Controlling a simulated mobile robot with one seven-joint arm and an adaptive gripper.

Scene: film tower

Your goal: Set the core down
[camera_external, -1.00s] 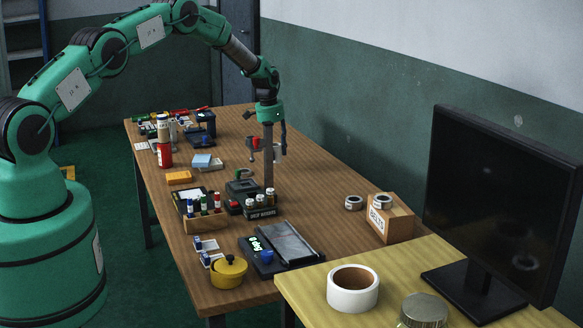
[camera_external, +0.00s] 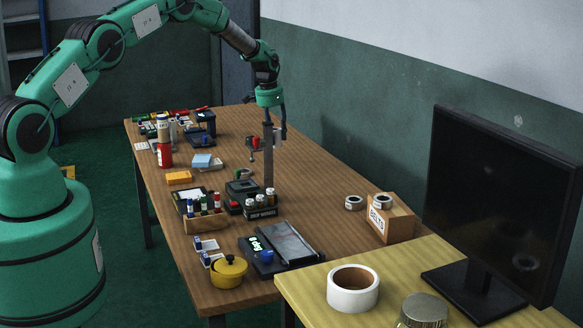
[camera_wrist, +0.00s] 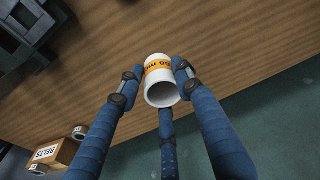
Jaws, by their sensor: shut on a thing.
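The core is a short white tube (camera_wrist: 155,78) with a yellow-orange printed label, seen in the wrist view with its open end towards the camera. The blue fingers of my gripper (camera_wrist: 158,92) are closed around it. The tube is over the wooden bench (camera_wrist: 235,60); its height above the surface is hard to judge. In the external view my gripper (camera_external: 281,130) is mostly behind the grey tower post (camera_external: 268,160), and I cannot make out the core there.
A box marked BELTS (camera_external: 390,222) stands at the bench's right edge, with a white roll (camera_external: 382,201) on top and another (camera_external: 354,203) beside it. The bench behind the BELTS box looks clear.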

